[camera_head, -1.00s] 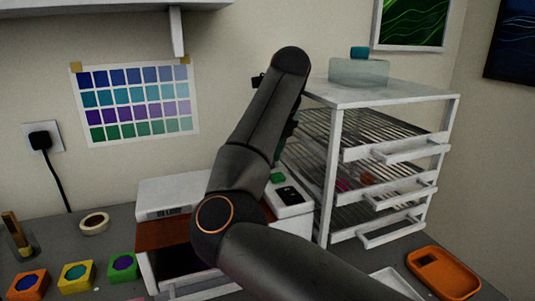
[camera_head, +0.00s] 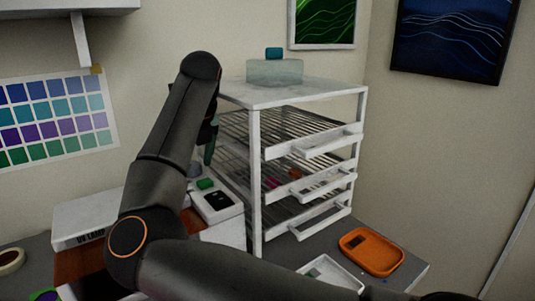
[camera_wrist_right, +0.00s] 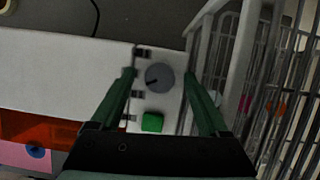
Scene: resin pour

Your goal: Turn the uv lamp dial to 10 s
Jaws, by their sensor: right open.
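The white UV lamp (camera_head: 88,222) stands on the bench behind my right arm, which hides much of it. In the right wrist view the round grey dial (camera_wrist_right: 159,77) sits on the panel, with a dark pointer mark toward the left, above the green button (camera_wrist_right: 152,122). My right gripper (camera_wrist_right: 160,74) is open, its two green fingers to either side of the dial; contact is not visible. In the head view that gripper (camera_head: 210,148) is mostly hidden behind my arm. My left gripper is out of view.
A white rack (camera_head: 257,180) with wire shelves stands close right of the lamp panel, a bottle (camera_head: 274,72) on its top. A tape roll (camera_head: 10,261) is at left.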

